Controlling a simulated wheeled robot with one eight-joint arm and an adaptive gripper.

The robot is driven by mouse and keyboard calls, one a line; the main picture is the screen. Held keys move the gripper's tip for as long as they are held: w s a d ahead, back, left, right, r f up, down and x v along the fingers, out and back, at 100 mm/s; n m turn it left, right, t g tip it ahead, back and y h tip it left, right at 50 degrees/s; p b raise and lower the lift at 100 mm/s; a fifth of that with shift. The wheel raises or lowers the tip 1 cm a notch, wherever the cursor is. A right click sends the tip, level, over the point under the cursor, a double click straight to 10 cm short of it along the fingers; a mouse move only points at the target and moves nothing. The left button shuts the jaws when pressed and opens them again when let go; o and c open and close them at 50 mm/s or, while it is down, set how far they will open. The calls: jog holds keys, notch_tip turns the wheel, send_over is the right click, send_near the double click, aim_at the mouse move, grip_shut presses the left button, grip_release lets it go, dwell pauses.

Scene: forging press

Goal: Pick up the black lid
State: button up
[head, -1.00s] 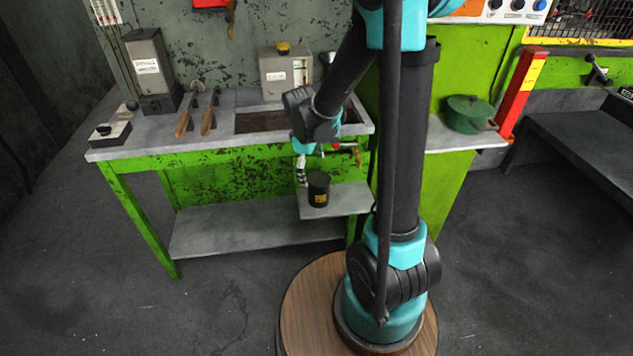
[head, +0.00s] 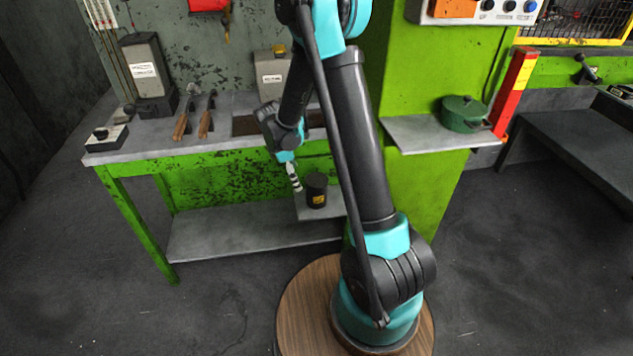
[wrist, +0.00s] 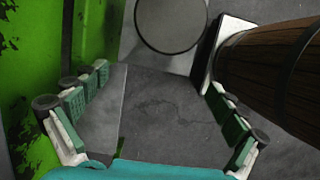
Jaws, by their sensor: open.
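The black lid (head: 316,179) is the round top of a dark canister (head: 317,199) with a yellow label. The canister stands upright on the small grey ledge (head: 335,212) at the front of the green bench. In the wrist view a round, flat dark disc, apparently the lid (wrist: 170,22), shows at the top edge, partly cut off. My gripper (head: 295,180) is just left of the canister in the head view, pointing down. In the wrist view my gripper (wrist: 158,85) is open with nothing between its fingers, and the lid lies beyond the fingertips.
A green pot (head: 465,115) stands on a side shelf at right. The front floor is clear.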

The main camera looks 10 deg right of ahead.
aim_at(316, 179)
jog(key=d, duration=0.6)
jog(key=shift+d, duration=0.1)
jog(key=shift+d+f, duration=0.25)
jog(key=shift+f, duration=0.35)
jog(key=c, duration=1.2)
jog(key=shift+c, duration=0.2)
